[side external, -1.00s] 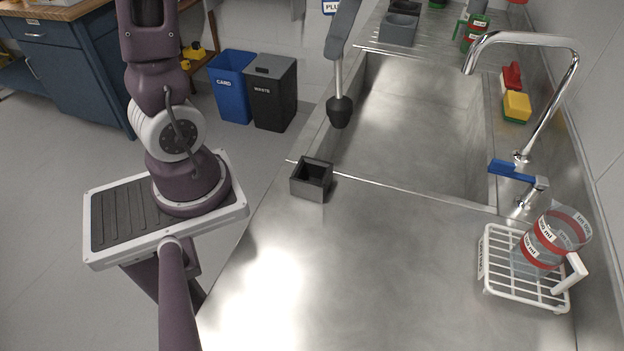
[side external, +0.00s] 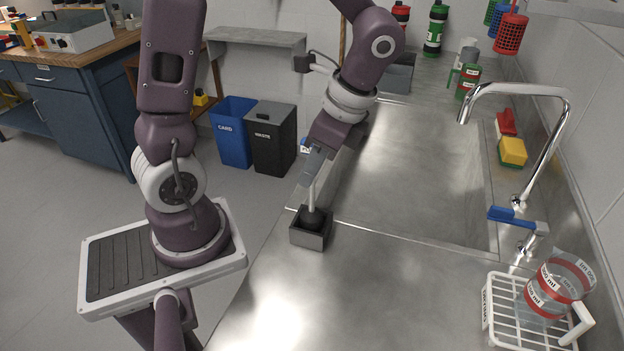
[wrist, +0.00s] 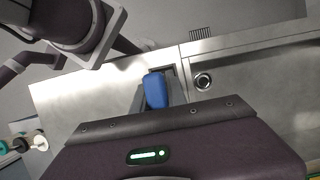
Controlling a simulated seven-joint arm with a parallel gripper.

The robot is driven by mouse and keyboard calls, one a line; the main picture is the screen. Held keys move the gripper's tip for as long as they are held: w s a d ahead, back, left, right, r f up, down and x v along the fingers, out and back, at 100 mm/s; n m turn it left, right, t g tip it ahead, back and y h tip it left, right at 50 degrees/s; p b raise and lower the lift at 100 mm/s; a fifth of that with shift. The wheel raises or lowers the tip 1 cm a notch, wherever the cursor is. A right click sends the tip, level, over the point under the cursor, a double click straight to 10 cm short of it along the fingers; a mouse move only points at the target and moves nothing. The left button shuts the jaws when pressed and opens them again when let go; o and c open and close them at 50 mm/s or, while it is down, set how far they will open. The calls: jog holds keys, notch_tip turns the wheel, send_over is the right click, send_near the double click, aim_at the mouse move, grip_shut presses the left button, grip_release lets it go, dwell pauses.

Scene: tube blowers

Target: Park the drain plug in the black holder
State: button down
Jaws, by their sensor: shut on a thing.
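The drain plug (side external: 313,216) is a dark rubber bulb on a pale metal rod. A blue piece (wrist: 155,91), apparently its handle top, shows between my fingers in the wrist view. My gripper (side external: 313,172) is shut on the plug's upper part and points down with a tilt. The black holder (side external: 311,241) is a small square open-topped box on the steel counter left of the sink's near corner. The bulb is at the holder's mouth, its lower part hidden by the walls. I cannot tell whether it touches the bottom. In the wrist view the blue piece mostly covers the holder (wrist: 168,72).
The sink basin (side external: 415,180) lies to the right, with its drain (wrist: 203,81) in the wrist view. A chrome tap (side external: 545,100) with a blue lever, and a white rack (side external: 515,320) with a beaker, stand further right. The front counter is clear.

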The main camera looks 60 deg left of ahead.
jog(key=shift+f, duration=0.85)
jog(key=c, duration=1.3)
grip_release()
jog(key=v, duration=1.2)
jog(key=shift+s+d+n+t+h, duration=0.15)
jog(key=shift+s+n+t+h, duration=0.35)
jog(key=shift+s+n+t, duration=1.1)
jog(key=shift+s+d+n+t+h, duration=0.15)
jog(key=shift+s+n+t+h, duration=0.35)
jog(key=shift+s+n+t, duration=1.05)
jog(key=shift+s+d+n+t+h, duration=0.1)
jog(key=shift+s+n+t+h, duration=0.4)
jog(key=shift+s+n+t, duration=1.05)
